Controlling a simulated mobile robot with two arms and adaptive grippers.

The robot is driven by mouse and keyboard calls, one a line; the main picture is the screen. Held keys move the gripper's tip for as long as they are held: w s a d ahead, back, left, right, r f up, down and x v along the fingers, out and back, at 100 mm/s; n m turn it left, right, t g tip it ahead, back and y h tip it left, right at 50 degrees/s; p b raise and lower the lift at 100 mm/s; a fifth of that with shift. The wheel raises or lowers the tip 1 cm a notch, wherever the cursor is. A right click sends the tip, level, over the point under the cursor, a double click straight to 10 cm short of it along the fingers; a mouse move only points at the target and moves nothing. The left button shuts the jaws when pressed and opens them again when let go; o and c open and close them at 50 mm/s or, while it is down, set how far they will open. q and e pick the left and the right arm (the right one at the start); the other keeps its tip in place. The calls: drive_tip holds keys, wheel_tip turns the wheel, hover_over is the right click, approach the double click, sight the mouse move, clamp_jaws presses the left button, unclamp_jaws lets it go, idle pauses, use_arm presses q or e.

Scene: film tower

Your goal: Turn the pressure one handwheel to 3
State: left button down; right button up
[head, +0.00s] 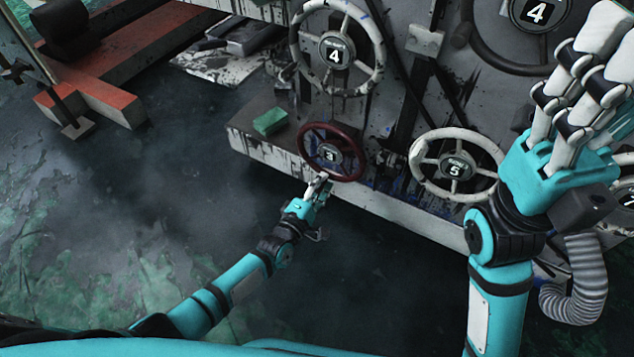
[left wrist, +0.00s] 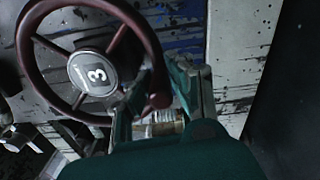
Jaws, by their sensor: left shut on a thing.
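A dark red handwheel (head: 330,155) low on the machine's grey front panel shows the number 3 on its hub plate; the small lettering there is too small to read. My left gripper (head: 319,182) is at the wheel's lower rim and shut on it. In the left wrist view, the red handwheel (left wrist: 95,74) fills the upper left with its 3 tilted, and its rim passes between the fingers of my left gripper (left wrist: 158,98). My right gripper (head: 590,75) is raised at the right, close to the camera and away from the red wheel; its fingertips are partly cut off.
A dark wheel (head: 534,12) also shows 4. A green block (head: 270,122) lies on the ledge left of the red wheel. The floor at the left is mostly open.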

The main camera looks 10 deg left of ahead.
use_arm(q)
drive_tip(key=shift+s+d+f, duration=0.15)
drive_tip(key=shift+s+d, duration=0.05)
drive_tip(key=shift+d, duration=0.05)
idle(0.3)
drive_tip(key=c, duration=1.3)
unclamp_jaws()
drive_tip(key=shift+c, duration=0.2)
drive_tip(key=shift+o, duration=0.8)
drive_tip(key=shift+w, duration=0.1)
drive_tip(key=v, duration=1.2)
